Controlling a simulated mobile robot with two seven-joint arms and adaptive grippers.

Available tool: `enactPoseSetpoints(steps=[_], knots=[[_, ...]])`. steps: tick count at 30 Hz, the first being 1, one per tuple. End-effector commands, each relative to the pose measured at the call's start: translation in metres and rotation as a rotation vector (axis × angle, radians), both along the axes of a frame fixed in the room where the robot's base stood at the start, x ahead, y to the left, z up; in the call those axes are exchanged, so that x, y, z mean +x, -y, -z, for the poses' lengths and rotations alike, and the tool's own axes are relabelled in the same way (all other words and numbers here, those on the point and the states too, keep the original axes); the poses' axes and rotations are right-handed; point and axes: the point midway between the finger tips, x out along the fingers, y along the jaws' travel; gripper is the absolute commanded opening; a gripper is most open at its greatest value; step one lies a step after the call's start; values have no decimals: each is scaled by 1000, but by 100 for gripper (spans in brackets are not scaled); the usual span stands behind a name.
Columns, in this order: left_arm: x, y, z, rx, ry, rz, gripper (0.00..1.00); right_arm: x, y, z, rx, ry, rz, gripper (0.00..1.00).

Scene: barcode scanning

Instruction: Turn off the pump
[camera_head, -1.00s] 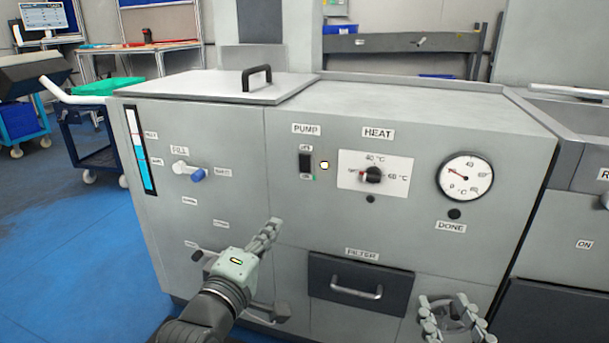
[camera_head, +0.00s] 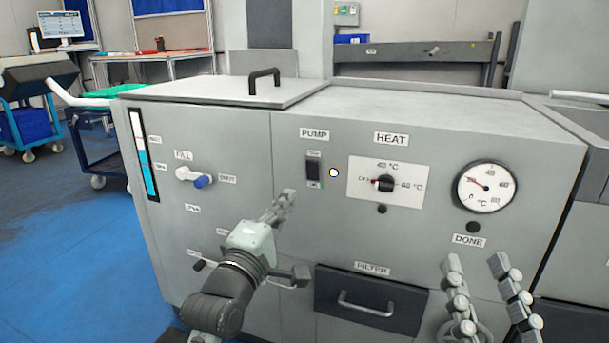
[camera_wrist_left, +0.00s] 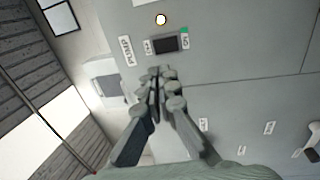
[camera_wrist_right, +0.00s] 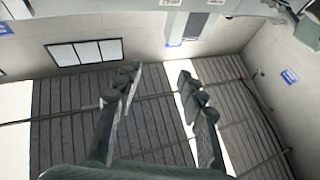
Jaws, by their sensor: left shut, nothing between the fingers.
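The pump switch (camera_head: 313,171) is a black rocker below the PUMP label on the grey machine's front (camera_head: 240,150). Green shows at its lower end, and a pale round lamp (camera_head: 334,172) beside it looks lit. My left gripper (camera_head: 286,196) is shut and empty, a little below and left of the switch. In the left wrist view the closed fingertips (camera_wrist_left: 157,72) point at the switch (camera_wrist_left: 165,44), with a small gap in the picture; contact cannot be told. My right gripper (camera_head: 475,262) is open and empty in front of the machine's lower right; it also shows open in the right wrist view (camera_wrist_right: 158,72).
The HEAT knob (camera_head: 384,184) and a round gauge (camera_head: 485,187) sit right of the switch. A white-and-blue FILL valve handle (camera_head: 195,178) is to the left. The FILTER drawer (camera_head: 340,300) is below. A black handle (camera_head: 264,76) stands on the lid.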

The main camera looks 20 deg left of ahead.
Motion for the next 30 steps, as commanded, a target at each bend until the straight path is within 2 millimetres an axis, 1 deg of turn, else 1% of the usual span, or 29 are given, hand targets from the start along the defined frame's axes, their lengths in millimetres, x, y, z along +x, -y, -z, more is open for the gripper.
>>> enactPoseSetpoints(steps=[1,6,9,13,18,30], knots=[[13,1,-3,1,5,1,0,0,0,-1,3,11,1,40],[49,2,-7,2,2,1,0,-3,2,-6,16,46,4,40],[67,2,-9,2,2,0,0,-4,4,-9,25,75,7,40],[85,3,-12,1,1,1,0,-5,6,-12,35,106,12,40],[96,3,-13,2,-1,0,0,-7,8,-15,44,130,14,40],[97,3,-14,1,-1,0,0,-7,8,-19,45,140,14,40]])
